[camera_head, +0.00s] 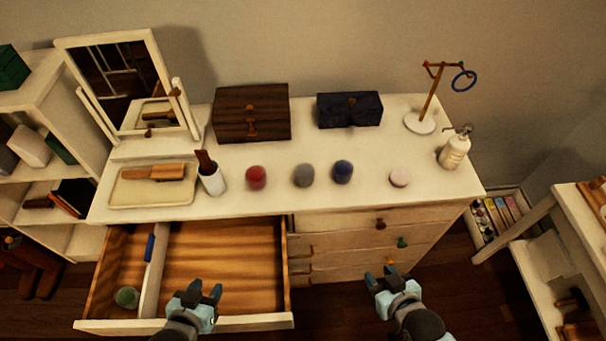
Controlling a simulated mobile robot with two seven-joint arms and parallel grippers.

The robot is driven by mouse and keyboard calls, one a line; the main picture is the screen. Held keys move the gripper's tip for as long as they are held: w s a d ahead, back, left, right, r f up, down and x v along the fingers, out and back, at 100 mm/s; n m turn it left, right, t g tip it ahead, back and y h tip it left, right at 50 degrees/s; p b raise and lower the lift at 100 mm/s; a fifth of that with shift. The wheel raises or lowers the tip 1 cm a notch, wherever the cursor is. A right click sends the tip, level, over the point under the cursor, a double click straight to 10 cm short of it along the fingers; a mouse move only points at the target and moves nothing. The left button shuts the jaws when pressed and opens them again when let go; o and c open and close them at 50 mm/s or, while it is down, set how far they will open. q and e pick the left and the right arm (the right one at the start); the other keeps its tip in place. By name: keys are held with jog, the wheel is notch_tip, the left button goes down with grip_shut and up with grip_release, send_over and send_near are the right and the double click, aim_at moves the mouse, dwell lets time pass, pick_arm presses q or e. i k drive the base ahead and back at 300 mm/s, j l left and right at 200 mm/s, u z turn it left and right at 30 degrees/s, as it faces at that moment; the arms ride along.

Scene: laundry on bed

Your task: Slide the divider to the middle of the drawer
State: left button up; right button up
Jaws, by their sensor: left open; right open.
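The open wooden drawer (225,255) juts out from the left of the white dresser. A pale divider (155,272) stands in it, left of the drawer's middle, running front to back. A blue item (150,247) lies at or against the divider's left side, and a green round item (127,297) sits in the narrow left compartment. The wide right compartment looks empty. My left gripper (206,290) is open and empty, over the front of the right compartment, to the right of the divider. My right gripper (380,275) is open and empty, right of the drawer, in front of the closed drawers.
The dresser top (320,200) holds a mirror (125,85), a tray with a brush (152,185), a cup (211,178), two boxes, several small round items, a stand (420,122) and a pump bottle (454,150). Shelves stand at left; another white unit (540,255) stands at right.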

aim_at(155, 252)
jog(key=u, duration=1.25)
